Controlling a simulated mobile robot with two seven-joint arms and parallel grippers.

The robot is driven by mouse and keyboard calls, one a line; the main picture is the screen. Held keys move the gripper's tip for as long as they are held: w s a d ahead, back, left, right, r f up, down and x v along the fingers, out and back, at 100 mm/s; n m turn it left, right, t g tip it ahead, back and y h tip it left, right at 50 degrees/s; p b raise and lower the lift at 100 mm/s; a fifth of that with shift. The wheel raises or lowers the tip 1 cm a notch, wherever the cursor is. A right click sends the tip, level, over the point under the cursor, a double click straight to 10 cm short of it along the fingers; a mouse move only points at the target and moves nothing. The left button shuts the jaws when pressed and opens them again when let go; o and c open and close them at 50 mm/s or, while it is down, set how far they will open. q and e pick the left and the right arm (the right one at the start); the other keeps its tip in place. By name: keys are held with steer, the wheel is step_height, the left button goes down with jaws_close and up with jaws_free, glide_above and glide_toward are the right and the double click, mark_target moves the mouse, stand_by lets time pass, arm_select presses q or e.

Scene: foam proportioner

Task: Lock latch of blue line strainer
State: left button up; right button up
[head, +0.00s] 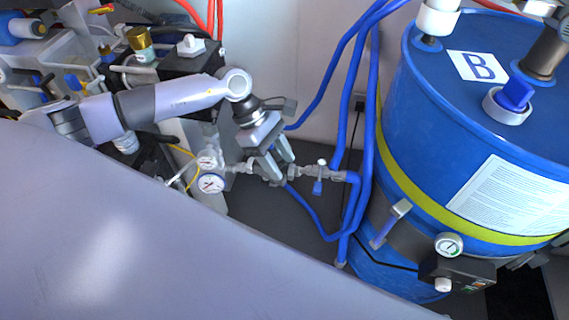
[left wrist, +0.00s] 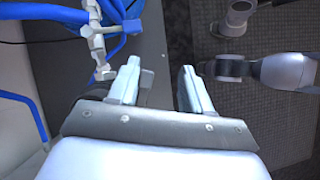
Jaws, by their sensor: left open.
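My left gripper (head: 279,167) reaches down over a grey metal pipe run with its two fingers apart. The blue line's metal fittings (head: 308,171) run right from the gripper to the blue hose. The strainer body appears to be in the fittings at the fingertips, partly hidden by them; its latch cannot be made out. In the left wrist view the fittings (left wrist: 98,50) lie up and left, near the left fingertip. My right gripper is not in view.
Two pressure gauges (head: 211,183) sit left of the gripper. A small blue valve handle (head: 317,187) hangs on the line to its right. Blue hoses (head: 365,130) rise beside a large blue drum (head: 420,120). Dark open floor (head: 260,207) lies below the pipe.

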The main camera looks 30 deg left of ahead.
arm_select(q)
steer(key=a, duration=0.1)
steer(key=w+a+y, duration=0.1)
steer(key=a, duration=0.1)
steer(key=shift+w+a+m+y, duration=0.25)
steer(key=shift+a+m+y, duration=0.05)
steer(key=shift+m, duration=0.1)
steer(key=shift+f, duration=0.25)
steer(key=x, duration=0.6)
steer(key=shift+d+f, duration=0.1)
steer(key=shift+f, duration=0.15)
jaws_close()
